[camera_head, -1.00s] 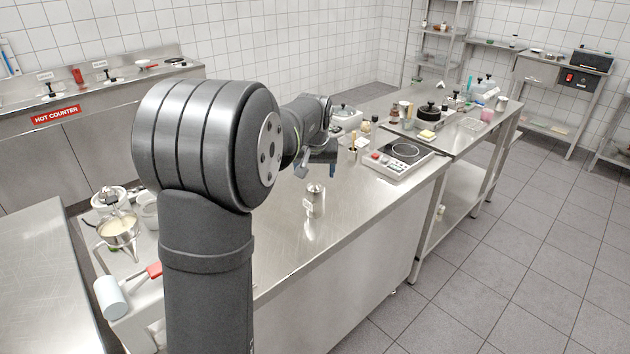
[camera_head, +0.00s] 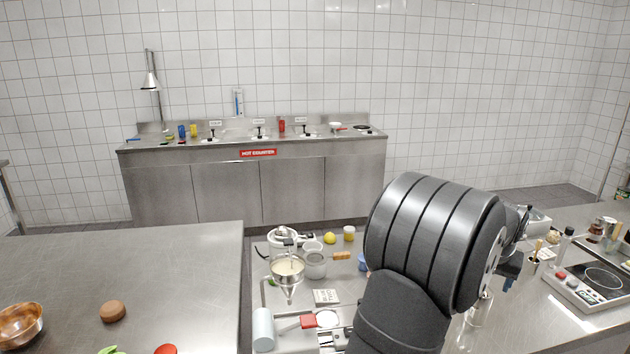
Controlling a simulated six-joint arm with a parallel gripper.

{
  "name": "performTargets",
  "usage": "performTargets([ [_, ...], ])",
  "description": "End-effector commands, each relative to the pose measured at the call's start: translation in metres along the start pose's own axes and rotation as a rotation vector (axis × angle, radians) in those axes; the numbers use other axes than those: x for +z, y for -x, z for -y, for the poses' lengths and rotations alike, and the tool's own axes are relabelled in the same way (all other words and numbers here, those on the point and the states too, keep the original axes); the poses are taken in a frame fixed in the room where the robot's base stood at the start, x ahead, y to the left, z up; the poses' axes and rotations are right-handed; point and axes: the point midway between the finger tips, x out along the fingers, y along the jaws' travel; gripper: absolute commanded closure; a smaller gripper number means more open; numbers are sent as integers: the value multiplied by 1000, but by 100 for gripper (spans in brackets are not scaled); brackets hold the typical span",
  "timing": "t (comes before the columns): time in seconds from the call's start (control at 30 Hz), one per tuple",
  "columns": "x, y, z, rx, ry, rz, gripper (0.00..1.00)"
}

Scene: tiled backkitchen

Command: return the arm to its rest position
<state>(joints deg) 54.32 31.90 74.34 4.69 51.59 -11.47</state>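My arm stands in the right half of the view, its large dark grey joint filling the space in front of the work table. My gripper (camera_head: 510,268) shows only in part behind that joint, as a small dark shape above the steel table top (camera_head: 520,318). Whether its fingers are open or shut cannot be made out, and I see nothing clearly held in it.
A hot plate (camera_head: 597,284) lies right of my gripper. A steel counter (camera_head: 180,270) at left holds a copper bowl (camera_head: 20,325). The hot counter (camera_head: 258,153) stands along the back wall.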

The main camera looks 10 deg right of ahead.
Motion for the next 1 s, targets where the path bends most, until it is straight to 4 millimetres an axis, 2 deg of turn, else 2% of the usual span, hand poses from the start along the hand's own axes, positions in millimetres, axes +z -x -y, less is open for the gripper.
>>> performTargets([
  [0.1, 1, -26, 0, -1, 0, 4, 31],
  [0.37, 1, -76, 1, -1, 1, 4, 31],
  [0.5, -8, -55, 0, 0, 1, -4, 31],
  [0.6, -11, -46, 0, 0, 0, -2, 31],
  [1.0, -14, -39, 0, 0, 0, 0, 31],
])
